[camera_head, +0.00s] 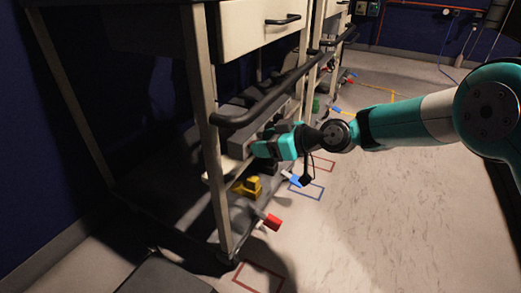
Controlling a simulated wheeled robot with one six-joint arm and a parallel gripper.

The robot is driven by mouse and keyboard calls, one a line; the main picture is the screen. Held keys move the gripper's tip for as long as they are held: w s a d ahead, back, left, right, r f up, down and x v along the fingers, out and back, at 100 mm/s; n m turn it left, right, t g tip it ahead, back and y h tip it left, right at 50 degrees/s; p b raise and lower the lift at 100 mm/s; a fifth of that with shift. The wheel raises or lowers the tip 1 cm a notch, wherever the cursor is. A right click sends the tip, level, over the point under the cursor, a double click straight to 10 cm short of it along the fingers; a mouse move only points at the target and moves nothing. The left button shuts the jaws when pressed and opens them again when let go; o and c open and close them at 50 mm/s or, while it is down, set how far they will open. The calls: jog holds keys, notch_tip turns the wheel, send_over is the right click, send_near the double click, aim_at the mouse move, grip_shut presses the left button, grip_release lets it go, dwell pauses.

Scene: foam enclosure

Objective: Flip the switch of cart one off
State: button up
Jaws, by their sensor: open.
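A cart with pale posts (205,130), a drawer (245,28) and a dark push bar (262,103) stands left of centre. A second similar cart (327,20) is behind it. No number can be read, so I cannot tell which is cart one. A grey box-like unit (238,143) sits inside the near cart, partly hidden by the bar and a post. I cannot make out a switch on it. My teal gripper (262,148) points left at the near cart, below the bar and close to the unit. It is open; whether it touches anything is unclear.
A yellow object (247,187) sits on the low shelf below my gripper. Red (272,221) and blue (294,180) pedals stick out at floor level. Coloured outlines mark the floor. Open floor (370,220) lies to the right; a dark blue wall is behind.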

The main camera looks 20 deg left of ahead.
jog(key=shift+x, duration=0.85)
jog(key=c, duration=0.9)
notch_tip(320, 180, down, 3)
jog(key=y+b, duration=0.3)
jog(key=b, duration=0.4)
jog(key=y+b, duration=0.4)
jog(key=b, duration=0.3)
jog(key=shift+d+r+t+y, duration=0.2)
jog(key=shift+t+y, duration=0.1)
jog(key=shift+t, duration=0.1)
jog(key=o, duration=0.9)
jog(key=shift+r, duration=0.1)
